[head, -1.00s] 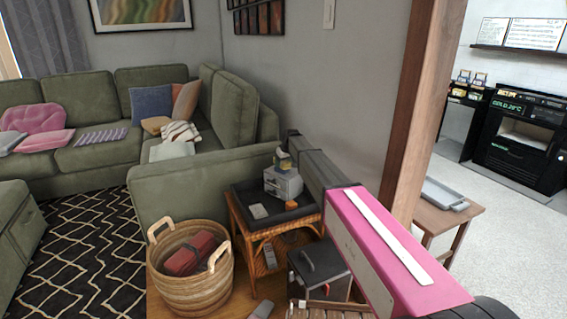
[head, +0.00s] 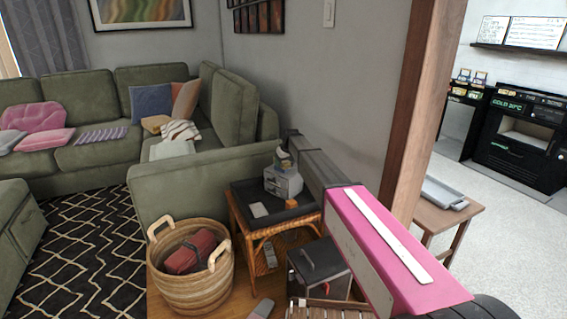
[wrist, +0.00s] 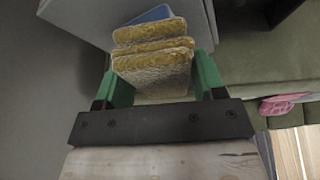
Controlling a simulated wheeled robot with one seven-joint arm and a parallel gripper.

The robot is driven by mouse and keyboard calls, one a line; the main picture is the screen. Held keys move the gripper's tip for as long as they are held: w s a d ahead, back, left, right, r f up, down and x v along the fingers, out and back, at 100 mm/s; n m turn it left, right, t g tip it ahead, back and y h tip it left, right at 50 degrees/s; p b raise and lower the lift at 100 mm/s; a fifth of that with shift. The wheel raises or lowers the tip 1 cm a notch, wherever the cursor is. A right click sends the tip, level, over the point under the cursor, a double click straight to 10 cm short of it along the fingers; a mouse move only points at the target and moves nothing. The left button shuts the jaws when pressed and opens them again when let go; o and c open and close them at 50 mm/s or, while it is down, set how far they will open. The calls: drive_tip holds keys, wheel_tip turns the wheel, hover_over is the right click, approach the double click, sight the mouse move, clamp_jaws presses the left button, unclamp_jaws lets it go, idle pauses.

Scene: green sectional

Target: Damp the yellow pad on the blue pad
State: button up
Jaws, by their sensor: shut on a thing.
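My gripper (wrist: 163,82) has green fingers on both sides of a yellow pad (wrist: 152,72) with a rough, pale face, and is shut on it. More yellow layers show just behind it in the wrist view; I cannot tell if they are separate pads. The blue pad (wrist: 150,14) shows as a small blue patch beyond them, mostly hidden. I cannot tell whether the yellow touches the blue. In the head view my gripper (head: 284,160) is small, just over a grey box (head: 283,184) on the side table's dark tray top (head: 240,192).
An orange block (head: 291,203) and a pale flat item (head: 260,210) lie on the tray top. A wicker basket (head: 190,285) with a red item stands in front. A dark box (head: 320,270) is right of it. The green sofa (head: 165,195) and grey wall flank the table.

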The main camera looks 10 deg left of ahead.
drive_tip(key=shift+r, duration=0.1)
drive_tip(key=shift+r, duration=3.4)
